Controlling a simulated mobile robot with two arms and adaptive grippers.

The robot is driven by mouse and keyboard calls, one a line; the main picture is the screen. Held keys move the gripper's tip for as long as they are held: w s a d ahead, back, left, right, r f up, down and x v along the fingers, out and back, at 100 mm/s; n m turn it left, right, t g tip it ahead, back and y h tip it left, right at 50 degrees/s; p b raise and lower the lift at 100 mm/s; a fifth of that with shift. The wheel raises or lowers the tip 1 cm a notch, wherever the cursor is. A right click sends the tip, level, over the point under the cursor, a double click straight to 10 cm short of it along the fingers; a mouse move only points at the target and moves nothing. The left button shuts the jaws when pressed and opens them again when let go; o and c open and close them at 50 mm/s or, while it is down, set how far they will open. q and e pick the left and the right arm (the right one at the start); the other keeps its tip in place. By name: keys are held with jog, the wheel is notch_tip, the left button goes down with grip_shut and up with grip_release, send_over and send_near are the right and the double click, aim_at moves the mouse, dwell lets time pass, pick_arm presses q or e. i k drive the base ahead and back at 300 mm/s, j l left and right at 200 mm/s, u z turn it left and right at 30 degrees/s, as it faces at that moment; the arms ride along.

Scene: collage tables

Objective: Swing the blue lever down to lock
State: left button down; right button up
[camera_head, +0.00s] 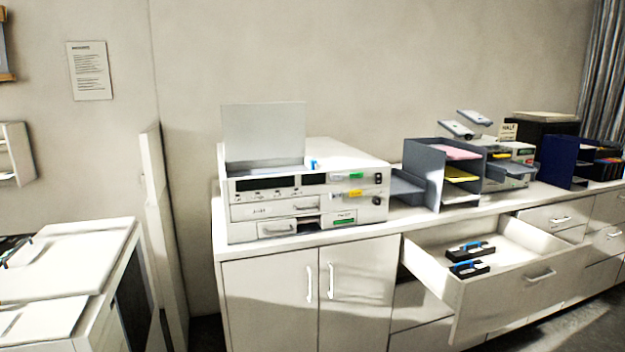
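A white printer-like machine (375,207) stands on the counter, with a raised grey panel (264,132) at its top left. A small blue part (313,163) shows on top beside this panel; it may be the blue lever, but it is too small to tell its shape or position. The machine's front has dark display strips, green and yellow labels, and handled trays. Two black items with blue parts (470,249) lie in the open drawer. Neither of my grippers is in view.
A white drawer (520,292) stands open below the counter, sticking out to the right of the closed cabinet doors (268,295). A grey paper organizer (424,160) stands right of the machine. Another white unit (75,255) stands at the left. Dark floor shows between.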

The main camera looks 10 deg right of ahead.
aim_at(311, 161)
jog(key=i+l+z, duration=0.15)
jog(key=i, duration=0.4)
jog(key=i+z, duration=0.15)
jog(key=i, duration=0.35)
